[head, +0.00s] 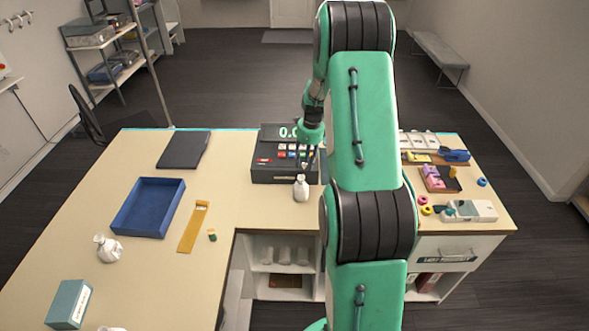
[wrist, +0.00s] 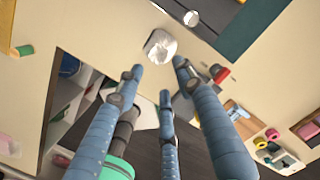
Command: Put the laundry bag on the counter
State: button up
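A small white tied bag (head: 300,188) stands on the beige counter (head: 255,208), just in front of the dark cash register. It also shows in the wrist view (wrist: 159,46), beyond my fingertips. My gripper (head: 306,158) is above and slightly behind this bag in the head view, pointing down. In the wrist view its fingers (wrist: 160,78) are spread apart with nothing between them. A second white bag (head: 108,249) sits on the left part of the counter. A bit of another white item (head: 112,328) shows at the bottom edge. I cannot tell which is the laundry bag.
The cash register (head: 283,172) stands close behind the near bag. A blue tray (head: 148,207), a dark flat folder (head: 185,149) and a teal box (head: 69,304) are on the left. Several small colored items crowd the right. Bare counter lies around the left bag.

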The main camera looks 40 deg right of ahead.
jog(key=s+a+r+n+t+h, duration=0.1)
jog(key=s+a+r+n, duration=0.2)
jog(key=a+r+n, duration=0.75)
jog(key=s+a+r+n+t, duration=0.1)
jog(key=s+a+r+n, duration=0.25)
jog(key=a+r, duration=1.3)
jog(key=s+a+r+n+t, duration=0.1)
jog(key=s+a+r+n, duration=0.2)
jog(key=s+a+n, duration=0.5)
jog(key=s+a+r+n+t, duration=0.1)
jog(key=s+a+r+n, duration=0.2)
jog(key=s+a+n, duration=0.4)
jog(key=s+a, duration=0.4)
jog(key=s, duration=0.3)
jog(key=shift+s+a+n+y, duration=0.3)
jog(key=shift+s+a+n, duration=0.05)
jog(key=shift+n, duration=0.05)
jog(key=shift+f, duration=0.2)
notch_tip(320, 180, down, 17)
jog(key=b, duration=1.7)
